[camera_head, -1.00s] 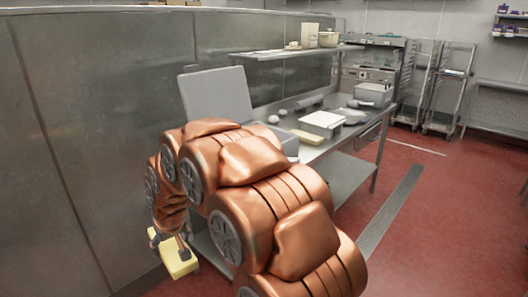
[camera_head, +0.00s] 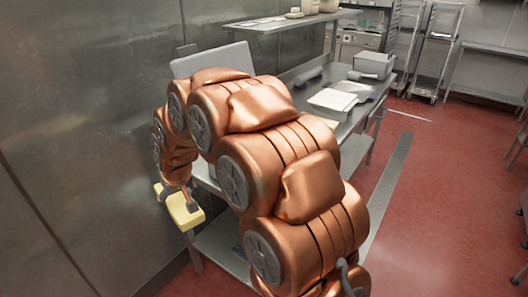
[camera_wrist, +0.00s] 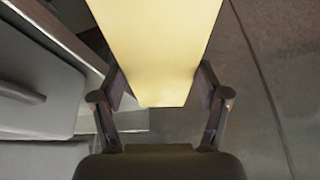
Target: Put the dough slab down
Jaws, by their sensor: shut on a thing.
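The dough slab (camera_head: 181,209) is a pale yellow block in the head view, held at the end of my copper arm, left of the steel table. My gripper (camera_head: 178,196) is shut on it. In the wrist view the slab (camera_wrist: 157,50) runs from the top edge down between the two dark fingers of my gripper (camera_wrist: 160,85), one on each side. In the head view, the slab is in the air beside the table's near end, close to the metal wall. My arm hides much of the near tabletop.
The steel table (camera_head: 355,123) carries a grey upright panel or lid (camera_head: 214,60), a white tray (camera_head: 333,99) and a grey box (camera_head: 373,65). A lower shelf (camera_head: 222,240) lies beneath. A metal wall (camera_head: 80,120) stands at left. Red floor (camera_head: 440,200) is open at right.

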